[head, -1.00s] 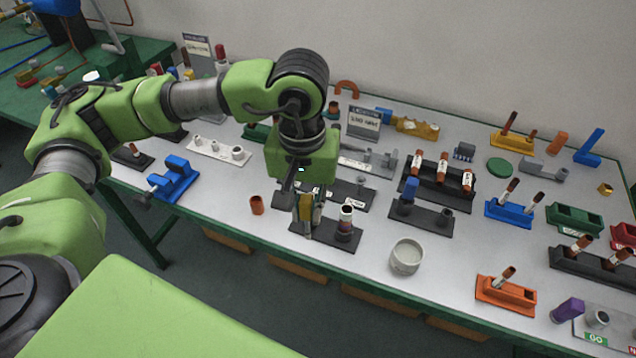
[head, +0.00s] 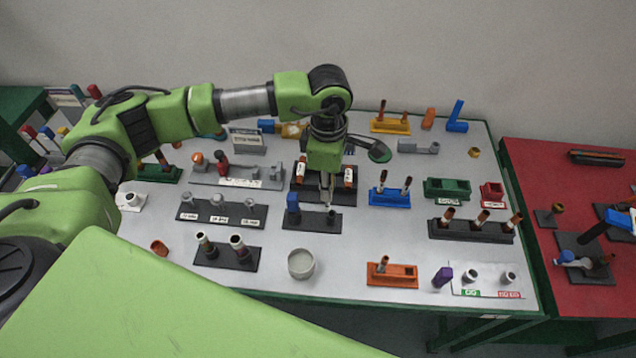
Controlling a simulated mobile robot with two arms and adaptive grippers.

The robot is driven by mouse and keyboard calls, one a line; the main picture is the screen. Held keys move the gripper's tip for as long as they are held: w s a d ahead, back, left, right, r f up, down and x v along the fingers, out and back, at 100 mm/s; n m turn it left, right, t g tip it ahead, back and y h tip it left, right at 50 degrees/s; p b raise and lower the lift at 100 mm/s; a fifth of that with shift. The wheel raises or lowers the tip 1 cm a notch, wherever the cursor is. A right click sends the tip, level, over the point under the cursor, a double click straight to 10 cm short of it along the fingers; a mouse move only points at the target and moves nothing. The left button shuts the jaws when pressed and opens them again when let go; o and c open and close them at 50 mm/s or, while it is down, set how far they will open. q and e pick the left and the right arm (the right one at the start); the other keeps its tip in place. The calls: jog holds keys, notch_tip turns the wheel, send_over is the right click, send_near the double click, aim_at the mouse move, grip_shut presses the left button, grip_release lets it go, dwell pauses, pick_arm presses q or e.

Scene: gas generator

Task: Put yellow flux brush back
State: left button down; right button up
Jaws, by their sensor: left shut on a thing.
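My left gripper (head: 327,190) points down at the middle of the table. Its fingers are closed in front of the black rack (head: 349,198), just above the dark holder (head: 306,224) with a blue piece (head: 293,203). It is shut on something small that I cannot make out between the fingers. Two brown-and-white vials stand in the rack, at its left (head: 299,167) and right (head: 348,177); its middle is hidden by the gripper. I cannot tell any yellow flux brush for sure. My right gripper is not in view.
A black holder (head: 226,258) with two upright tubes and a grey cup (head: 301,264) stand near the front. A blue holder (head: 390,198) and an orange holder (head: 391,274) are to the right. A red table (head: 560,180) adjoins on the right. Bare tabletop lies between holders.

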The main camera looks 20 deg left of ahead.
pick_arm(q)
jog(key=shift+w+d+r+n+p, duration=0.2)
jog(key=shift+w+n+p, duration=0.35)
jog(key=shift+n, duration=0.45)
jog(key=n, duration=0.2)
jog(key=w+f+n+p, duration=0.1)
jog(key=shift+w+n, duration=0.25)
jog(key=shift+n, duration=0.15)
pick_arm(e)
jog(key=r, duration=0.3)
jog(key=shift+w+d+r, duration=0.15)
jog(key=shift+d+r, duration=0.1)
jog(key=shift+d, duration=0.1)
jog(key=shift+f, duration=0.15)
pick_arm(q)
notch_tip(320, 180, down, 4)
jog(key=b, duration=0.4)
jog(key=shift+f+b, duration=0.25)
jog(key=shift+b, duration=0.15)
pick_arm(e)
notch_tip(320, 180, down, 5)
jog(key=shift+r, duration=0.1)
